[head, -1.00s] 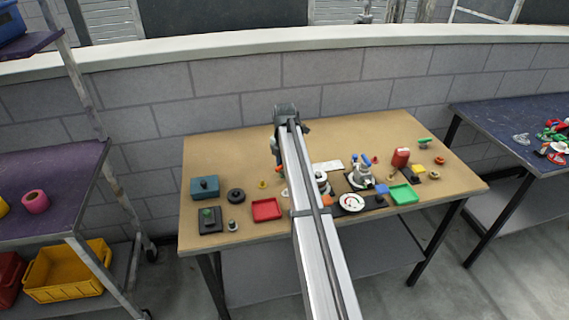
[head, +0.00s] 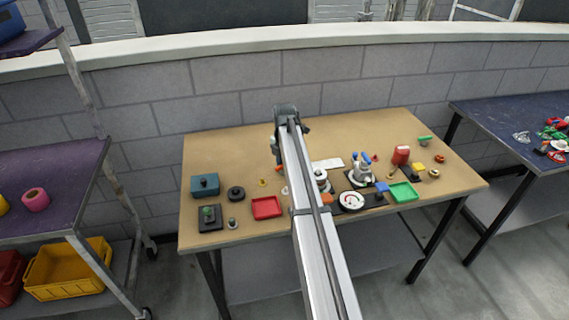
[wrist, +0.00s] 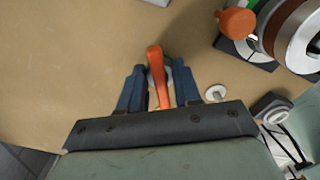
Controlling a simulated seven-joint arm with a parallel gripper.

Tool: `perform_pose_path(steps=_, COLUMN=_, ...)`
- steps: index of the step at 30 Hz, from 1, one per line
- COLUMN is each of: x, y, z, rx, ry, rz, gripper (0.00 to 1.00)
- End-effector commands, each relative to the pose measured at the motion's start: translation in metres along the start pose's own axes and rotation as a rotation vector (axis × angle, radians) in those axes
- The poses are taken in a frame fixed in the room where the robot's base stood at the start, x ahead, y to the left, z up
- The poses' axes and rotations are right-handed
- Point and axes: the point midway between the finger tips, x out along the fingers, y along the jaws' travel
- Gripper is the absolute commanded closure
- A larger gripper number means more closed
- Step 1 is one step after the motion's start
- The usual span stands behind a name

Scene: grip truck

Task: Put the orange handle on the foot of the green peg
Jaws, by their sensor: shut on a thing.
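The orange handle (wrist: 156,68) is a long bar between the two dark blue fingers of my gripper (wrist: 160,88) in the wrist view. My gripper is shut on it. A pale round piece shows partly behind the handle; I cannot tell whether they touch. In the head view my gripper (head: 276,150) is over the left middle of the table, mostly hidden by my arm. I cannot tell which green thing is the green peg: a green knob (head: 208,212) stands on a black plate at the front left, and a green piece (head: 425,140) lies at the far right.
A small white disc (wrist: 216,93) lies right of my gripper. An orange cap (wrist: 237,21) and a large cylinder (wrist: 287,30) stand at the upper right. On the table are a red tray (head: 266,208), a blue box (head: 205,186) and a green tray (head: 404,193). The back left is clear.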

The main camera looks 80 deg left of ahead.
Motion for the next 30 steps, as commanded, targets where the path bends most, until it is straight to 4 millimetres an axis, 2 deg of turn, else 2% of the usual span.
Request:
perform_pose_path(steps=26, x=0.0039, y=0.0001, z=0.0000, rx=0.000, ry=0.000, rz=0.000, gripper=1.00)
perform_pose_path(steps=27, x=0.0041, y=0.0000, z=0.0000, rx=0.000, ry=0.000, rz=0.000, gripper=0.66)
perform_pose_path(steps=30, x=0.0040, y=0.0001, z=0.0001, rx=0.000, ry=0.000, rz=0.000, gripper=0.57)
